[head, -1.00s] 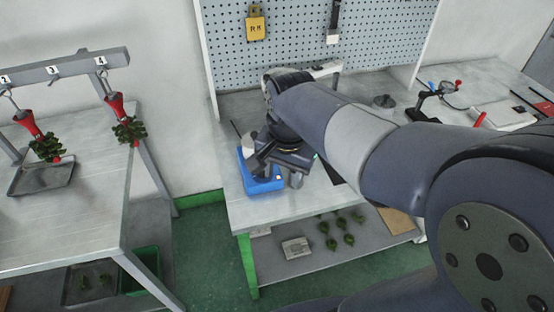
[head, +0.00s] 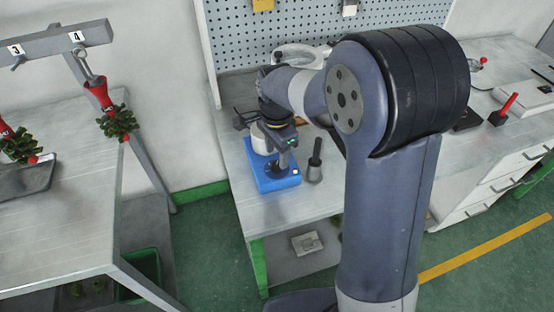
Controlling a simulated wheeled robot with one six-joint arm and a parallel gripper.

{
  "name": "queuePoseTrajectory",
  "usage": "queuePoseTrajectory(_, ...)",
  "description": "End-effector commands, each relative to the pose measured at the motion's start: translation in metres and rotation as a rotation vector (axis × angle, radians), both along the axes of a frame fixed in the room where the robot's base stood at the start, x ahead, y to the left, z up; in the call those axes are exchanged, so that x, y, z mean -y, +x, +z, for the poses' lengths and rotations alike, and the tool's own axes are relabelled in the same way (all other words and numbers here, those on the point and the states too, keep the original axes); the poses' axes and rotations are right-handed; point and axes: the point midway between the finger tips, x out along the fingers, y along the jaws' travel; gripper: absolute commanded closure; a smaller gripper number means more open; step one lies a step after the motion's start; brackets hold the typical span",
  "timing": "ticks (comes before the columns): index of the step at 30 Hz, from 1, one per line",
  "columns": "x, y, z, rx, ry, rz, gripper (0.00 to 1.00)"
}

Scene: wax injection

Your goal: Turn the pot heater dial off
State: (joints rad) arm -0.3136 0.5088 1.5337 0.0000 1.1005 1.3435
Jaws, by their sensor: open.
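The blue pot heater (head: 262,181) stands on the workbench near its front left corner. A pale pot (head: 262,141) sits on it, partly hidden by my arm. A small yellow light (head: 296,172) shows at the heater's front right corner. My gripper (head: 284,163) is open, pointing down over the right part of the heater, close to its top. The dial is not clear to see beneath the gripper. I cannot tell whether the fingers touch it.
A dark-handled tool with a grey foot (head: 314,172) stands just right of the heater. A pegboard (head: 300,30) rises behind the bench. A red-handled tool (head: 506,106) stands at right.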

Motion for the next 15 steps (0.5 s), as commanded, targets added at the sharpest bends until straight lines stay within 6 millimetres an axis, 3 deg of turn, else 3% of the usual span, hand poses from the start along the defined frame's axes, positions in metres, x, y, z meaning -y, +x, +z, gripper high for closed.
queuePoseTrajectory(6,0.0,0.0,-0.029,0.0,0.0,0.0,0.51)
queuePoseTrajectory(15,0.0,0.0,-0.035,0.002,0.001,0.001,0.51)
